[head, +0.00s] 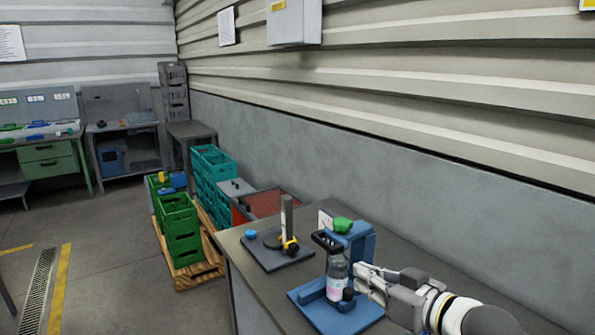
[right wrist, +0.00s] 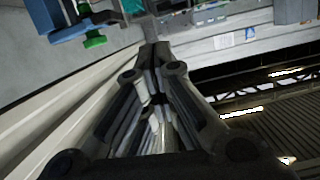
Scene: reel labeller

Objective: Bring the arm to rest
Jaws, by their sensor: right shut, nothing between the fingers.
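My right gripper (head: 360,278) comes in from the lower right in the head view, just right of a blue labelling device (head: 360,247) on the bench. Its fingers are shut with nothing between them. In the right wrist view the closed fingers (right wrist: 154,52) meet at the upper middle, and the blue device with its green knob (right wrist: 95,40) shows at the upper left. A clear bottle with a pale label (head: 337,280) stands upright in the device, left of my fingertips. The head view does not settle whether the fingers touch the device. My left gripper is not in view.
The grey bench (head: 243,262) also holds a dark plate (head: 270,256) with a post and a yellow-black knob. Green crates (head: 181,232) and teal crates (head: 210,170) stand on a pallet beyond. The wall (head: 400,190) runs close behind the bench. Open floor lies left.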

